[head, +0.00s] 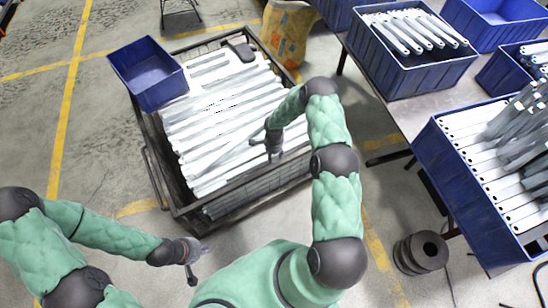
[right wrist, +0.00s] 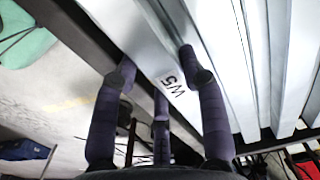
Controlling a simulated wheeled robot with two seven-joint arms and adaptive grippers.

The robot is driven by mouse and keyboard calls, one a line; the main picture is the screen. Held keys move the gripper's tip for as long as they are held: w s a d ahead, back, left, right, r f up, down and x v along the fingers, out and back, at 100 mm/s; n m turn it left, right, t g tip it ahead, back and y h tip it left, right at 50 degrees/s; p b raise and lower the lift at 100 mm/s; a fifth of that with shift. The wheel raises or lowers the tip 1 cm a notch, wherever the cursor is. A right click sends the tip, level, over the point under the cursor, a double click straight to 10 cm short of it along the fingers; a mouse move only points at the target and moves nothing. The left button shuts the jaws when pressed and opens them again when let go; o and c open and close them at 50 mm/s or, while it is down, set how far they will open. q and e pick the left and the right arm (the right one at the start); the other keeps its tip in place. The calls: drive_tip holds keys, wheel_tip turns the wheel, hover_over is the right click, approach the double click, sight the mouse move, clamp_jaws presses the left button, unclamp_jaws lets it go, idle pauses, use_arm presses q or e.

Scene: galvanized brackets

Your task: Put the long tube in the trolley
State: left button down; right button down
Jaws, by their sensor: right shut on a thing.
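The trolley (head: 180,214) is a dark-framed cart with mesh sides in the middle of the head view, filled with rows of pale galvanized pieces. My right gripper (head: 273,150) is over its right part. It is shut on a long pale tube (head: 232,161), which lies diagonally across the rows. I cannot tell whether the tube rests on the pieces below. My left gripper (head: 193,272) is in front of the trolley, apart from it; its opening is unclear.
A small empty blue bin (head: 150,78) sits at the trolley's back left corner. On the right, a table (head: 405,112) carries blue crates (head: 415,75) of metal parts. A dark spool (head: 422,252) stands on the floor. The floor left of the trolley is clear.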

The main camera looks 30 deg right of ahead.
drive_tip(key=shift+w+f, duration=0.1)
drive_tip(key=shift+f, duration=0.45)
drive_tip(key=shift+r, duration=0.1)
drive_tip(key=shift+f, duration=0.2)
drive_tip(key=c, duration=1)
unclamp_jaws()
drive_tip(key=shift+r, duration=0.1)
